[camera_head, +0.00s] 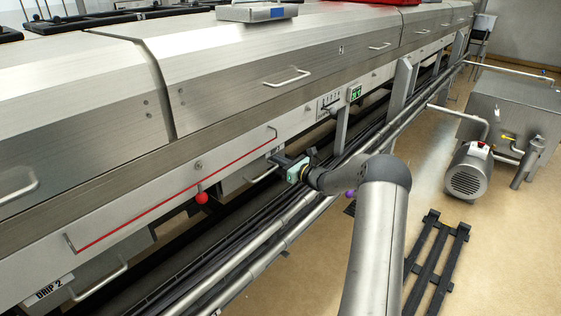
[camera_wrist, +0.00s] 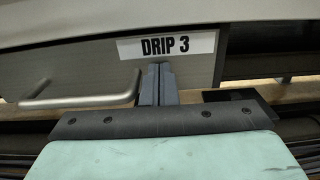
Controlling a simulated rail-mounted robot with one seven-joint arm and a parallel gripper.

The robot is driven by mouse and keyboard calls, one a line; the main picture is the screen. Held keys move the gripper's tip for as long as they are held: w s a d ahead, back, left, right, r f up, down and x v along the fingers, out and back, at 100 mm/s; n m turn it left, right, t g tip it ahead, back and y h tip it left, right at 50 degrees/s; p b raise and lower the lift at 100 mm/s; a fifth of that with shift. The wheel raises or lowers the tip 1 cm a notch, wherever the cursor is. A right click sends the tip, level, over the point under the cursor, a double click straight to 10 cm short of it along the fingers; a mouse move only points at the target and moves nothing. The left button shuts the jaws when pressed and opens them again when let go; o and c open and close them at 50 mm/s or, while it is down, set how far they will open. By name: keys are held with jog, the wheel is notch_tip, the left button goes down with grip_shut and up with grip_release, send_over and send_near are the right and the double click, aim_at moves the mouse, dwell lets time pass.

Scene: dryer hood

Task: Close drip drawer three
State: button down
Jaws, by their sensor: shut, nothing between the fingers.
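Drip drawer three (camera_wrist: 90,68) fills the upper middle of the wrist view as a grey metal front below the hood's edge. Its white label (camera_wrist: 168,46) reads DRIP 3. Its bar handle (camera_wrist: 80,102) is left of my fingers. My gripper (camera_wrist: 157,70) is shut and empty, its fingertips at the front just below the label; I cannot tell if they touch. In the head view my gripper (camera_head: 277,158) is under the hood's lower edge, beside the drawer's handle (camera_head: 262,174). The drawer's label is hidden there, and how far it stands out is unclear.
Another drawer, labelled DRIP 2 (camera_head: 48,287), is at the lower left. Long pipes (camera_head: 285,218) run along the hood between it and the floor. A red ball knob (camera_head: 201,198) hangs below the red line. A motor (camera_head: 469,171) and black rack (camera_head: 437,258) are at right.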

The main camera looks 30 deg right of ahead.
jog(key=p+v, duration=0.1)
jog(key=v, duration=1.3)
jog(key=s+a+r+n+g+y+p, duration=0.1)
jog(key=s+a+r+n+g+p, duration=0.3)
jog(key=a, duration=0.5)
jog(key=s+a+r+n+g+y+p, duration=0.1)
jog(key=s+a+r+n+g, duration=0.4)
jog(key=a, duration=0.5)
jog(key=s+a+r+n+g+p, duration=0.3)
jog(key=a+n+g, duration=0.1)
jog(key=a+n, duration=0.4)
jog(key=s+a+r+n+g+h+p, duration=0.1)
jog(key=s+r+n+h+p, duration=0.1)
jog(key=s, duration=0.6)
jog(key=s+a+r+n+g+h+p, duration=0.1)
jog(key=s+r+n+h+p, duration=0.2)
jog(key=s+n, duration=0.4)
jog(key=s+a+r+n+g+h+p, duration=0.1)
jog(key=s+r+n+h+p, duration=0.2)
jog(key=s, duration=0.5)
jog(key=shift+s+a+r+n+h, duration=0.35)
jog(key=shift+r+n+h, duration=0.25)
jog(key=shift+r+n, duration=0.5)
jog(key=shift+f, duration=0.1)
